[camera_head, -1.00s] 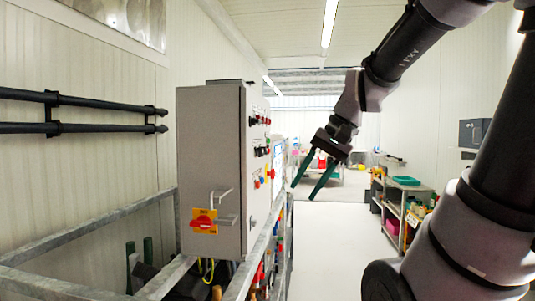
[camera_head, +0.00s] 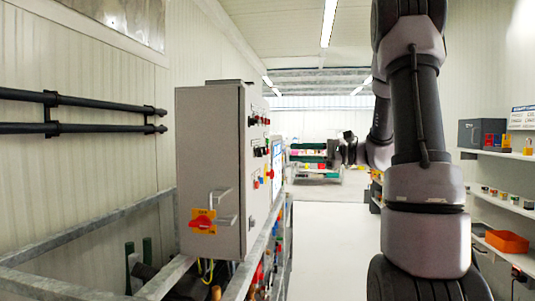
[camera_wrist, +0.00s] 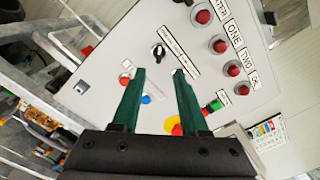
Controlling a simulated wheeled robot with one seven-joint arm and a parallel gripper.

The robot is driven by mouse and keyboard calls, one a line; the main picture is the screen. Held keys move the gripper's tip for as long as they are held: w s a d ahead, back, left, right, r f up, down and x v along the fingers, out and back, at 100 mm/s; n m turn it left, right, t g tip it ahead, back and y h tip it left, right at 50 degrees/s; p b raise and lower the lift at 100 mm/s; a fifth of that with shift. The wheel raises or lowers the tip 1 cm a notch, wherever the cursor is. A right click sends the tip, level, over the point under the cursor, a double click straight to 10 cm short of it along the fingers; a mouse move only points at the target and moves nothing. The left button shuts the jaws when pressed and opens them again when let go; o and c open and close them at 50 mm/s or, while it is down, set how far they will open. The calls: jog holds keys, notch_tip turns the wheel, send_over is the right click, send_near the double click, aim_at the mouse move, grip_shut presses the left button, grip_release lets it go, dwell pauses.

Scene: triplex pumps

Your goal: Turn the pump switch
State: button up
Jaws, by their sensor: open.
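The grey control cabinet (camera_head: 212,150) stands left of centre in the head view. Its front panel fills much of the wrist view, with a black rotary knob (camera_wrist: 157,51) beside a printed label strip. A red rotary switch on a yellow plate (camera_head: 202,222) is on the cabinet's near side. My gripper (camera_head: 293,152) is level with the upper panel, its green fingers pointing left at it. In the wrist view my gripper (camera_wrist: 159,73) is open and empty, and the black knob appears just beyond and between the fingertips. I cannot tell the remaining gap or which control is the pump switch.
Several red buttons (camera_wrist: 220,46) line the panel to the right of the knob. A red button (camera_wrist: 125,79) and a blue button (camera_wrist: 145,98) sit near the left finger. A metal rail frame (camera_head: 85,235) surrounds the cabinet; shelves (camera_head: 505,205) stand right.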

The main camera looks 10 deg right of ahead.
aim_at(259, 153)
jog(key=x, duration=0.9)
jog(key=shift+a, duration=0.35)
grip_shut()
